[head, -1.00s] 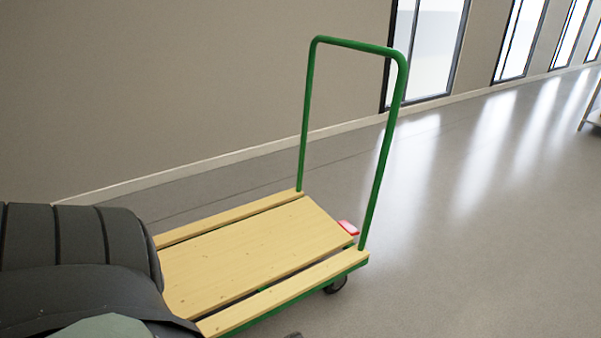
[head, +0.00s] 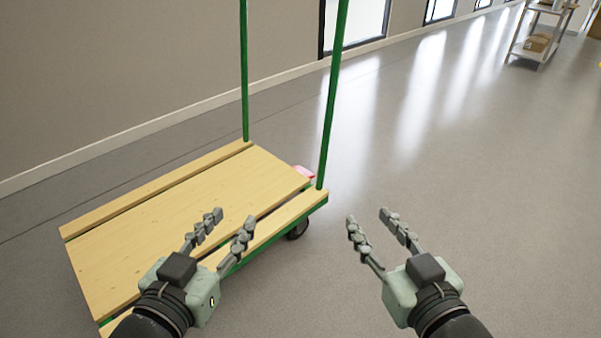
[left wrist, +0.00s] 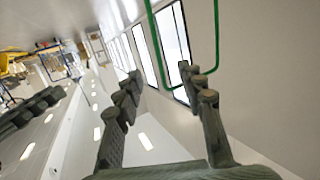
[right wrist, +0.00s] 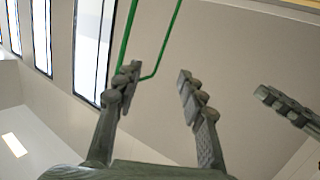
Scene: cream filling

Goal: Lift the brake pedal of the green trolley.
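The green trolley has a slatted wooden deck (head: 180,215) and a tall green handle (head: 331,95) in the head view. The red and white brake pedal (head: 303,172) shows behind the deck's far end, between the handle posts, partly hidden by the deck. My left gripper (head: 224,225) is open and empty, appearing in front of the deck. My right gripper (head: 369,222) is open and empty, over bare floor to the right of the trolley. The green handle also shows in the left wrist view (left wrist: 217,40) and in the right wrist view (right wrist: 128,40).
A wall with tall windows (head: 355,22) runs along the left and back. A shelf cart (head: 535,42) with boxes stands far off at the top right. A black wheel (head: 298,229) shows under the trolley. The floor (head: 480,190) to the right is clear.

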